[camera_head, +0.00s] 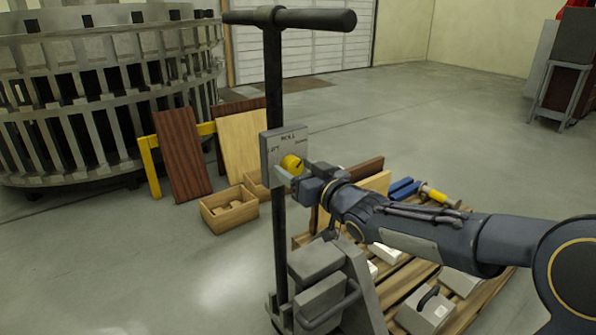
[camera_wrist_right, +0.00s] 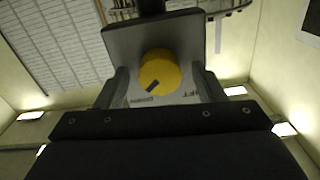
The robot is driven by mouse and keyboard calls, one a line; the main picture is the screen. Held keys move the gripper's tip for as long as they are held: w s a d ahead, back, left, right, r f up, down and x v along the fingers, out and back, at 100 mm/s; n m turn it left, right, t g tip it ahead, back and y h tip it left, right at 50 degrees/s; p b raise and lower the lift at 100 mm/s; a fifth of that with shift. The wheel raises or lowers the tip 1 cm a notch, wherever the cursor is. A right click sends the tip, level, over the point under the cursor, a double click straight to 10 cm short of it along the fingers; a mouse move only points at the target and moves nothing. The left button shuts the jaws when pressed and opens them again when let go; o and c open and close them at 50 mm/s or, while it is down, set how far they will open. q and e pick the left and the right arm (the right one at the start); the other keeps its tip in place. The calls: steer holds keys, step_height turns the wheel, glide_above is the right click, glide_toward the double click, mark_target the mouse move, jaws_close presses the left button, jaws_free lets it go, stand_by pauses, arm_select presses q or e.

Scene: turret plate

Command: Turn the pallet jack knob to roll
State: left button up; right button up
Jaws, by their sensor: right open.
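The pallet jack's yellow knob (camera_head: 291,164) sits on a grey plate (camera_head: 272,152) on the upright black handle. In the right wrist view the knob (camera_wrist_right: 159,73) has a dark pointer mark aimed lower-left, and the plate's lettering is upside down. My right gripper (camera_head: 301,174) is open in front of the plate, its fingers on either side of the knob in the wrist view (camera_wrist_right: 162,88). Contact cannot be told. My left gripper is out of view.
The black T-bar (camera_head: 300,19) tops the handle. A wooden pallet (camera_head: 400,288) with boards and grey boxes lies below my right arm. A small wooden crate (camera_head: 229,216) and leaning boards (camera_head: 183,160) stand left.

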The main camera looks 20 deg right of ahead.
steer(key=shift+c, duration=0.3)
steer(key=c, duration=0.9)
steer(key=shift+f+n+b, duration=0.15)
steer(key=shift+n+b, duration=0.75)
steer(key=shift+n, duration=0.3)
steer(key=n+b, duration=0.1)
steer(key=n, duration=0.1)
steer(key=shift+n, duration=0.3)
steer(key=shift+n+b, duration=1.3)
steer(key=shift+n, duration=1)
